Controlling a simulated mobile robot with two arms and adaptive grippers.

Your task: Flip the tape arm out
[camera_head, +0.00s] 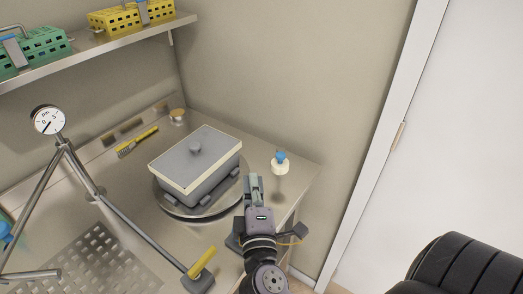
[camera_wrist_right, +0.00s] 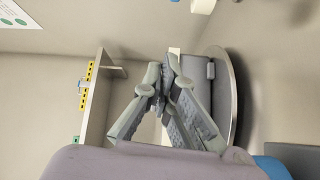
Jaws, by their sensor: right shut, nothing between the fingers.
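My right gripper (camera_head: 254,180) is shut and empty. It stands over the right front part of the steel bench, just right of the grey lidded box. In the right wrist view its fingertips (camera_wrist_right: 166,80) meet. A white round piece with a blue top (camera_head: 280,162) sits beyond and to the right of the fingertips, apart from them. It may be the tape holder; I cannot make out an arm under it. The grey box (camera_head: 182,188) has a pale band round its lid edge and sits on a round steel turntable (camera_head: 180,213). My left gripper is not in view.
A gauge (camera_head: 48,120) on a steel tube stand is at left. A grey block with a yellow handle (camera_head: 203,262) is at the front. A yellow brush (camera_head: 137,142) lies at the back. A shelf (camera_head: 95,48) with yellow and green baskets hangs above.

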